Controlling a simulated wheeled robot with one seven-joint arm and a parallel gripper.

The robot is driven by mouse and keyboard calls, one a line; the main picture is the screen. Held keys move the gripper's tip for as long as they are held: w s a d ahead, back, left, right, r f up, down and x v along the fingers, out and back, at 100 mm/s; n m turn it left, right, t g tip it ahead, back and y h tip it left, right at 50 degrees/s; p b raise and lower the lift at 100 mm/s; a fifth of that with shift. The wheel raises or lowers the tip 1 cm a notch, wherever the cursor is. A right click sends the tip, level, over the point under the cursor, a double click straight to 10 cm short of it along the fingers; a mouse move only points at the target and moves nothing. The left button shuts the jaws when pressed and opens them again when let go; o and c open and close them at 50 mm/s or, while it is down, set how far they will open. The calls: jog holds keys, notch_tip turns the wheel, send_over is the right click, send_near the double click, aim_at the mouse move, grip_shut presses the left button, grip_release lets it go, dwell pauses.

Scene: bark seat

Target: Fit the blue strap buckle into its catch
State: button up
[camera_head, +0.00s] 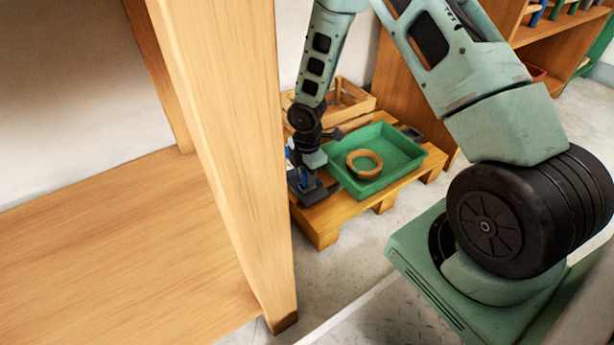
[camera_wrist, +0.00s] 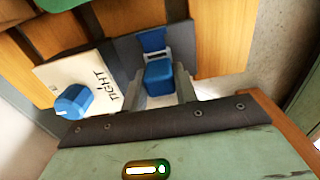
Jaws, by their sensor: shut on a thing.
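The blue buckle (camera_wrist: 158,76) is between the two grey fingers of my gripper (camera_wrist: 161,84), which is shut on it, in the wrist view. Just beyond it a blue piece (camera_wrist: 152,40), seemingly strap, lies on a dark grey plate (camera_wrist: 124,52) with a pale bracket-like edge between them. I cannot tell which part is the catch, or whether the buckle touches it. In the head view my gripper (camera_head: 306,168) points down over the dark plate (camera_head: 314,195) at the pallet's near left corner. Blue shows small below it, partly hidden.
A white panel (camera_wrist: 90,75) marked TIGHT bears a blue knob (camera_wrist: 73,102) beside the plate. On the wooden pallet (camera_head: 345,205), a green tray (camera_head: 405,150) holds a tan ring (camera_head: 364,163). A wooden crate (camera_head: 350,98) stands behind. A wooden post (camera_head: 235,150) rises close on the left.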

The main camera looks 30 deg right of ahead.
notch_tip(320, 180, up, 10)
jog(key=p, duration=0.6)
jog(key=shift+f+p, duration=0.1)
jog(key=shift+p, duration=0.3)
jog(key=shift+r, duration=0.35)
jog(key=s+r+m+p, duration=0.2)
jog(key=r+m+p, duration=0.7)
jog(key=r+p, duration=1.6)
jog(key=s+a+r+m+p, duration=0.1)
jog(key=r+m+p, duration=0.8)
jog(key=r+p, duration=1.5)
jog(key=shift+s+r+p, duration=0.4)
jog(key=shift+s+p, duration=0.05)
jog(key=shift+s, duration=0.3)
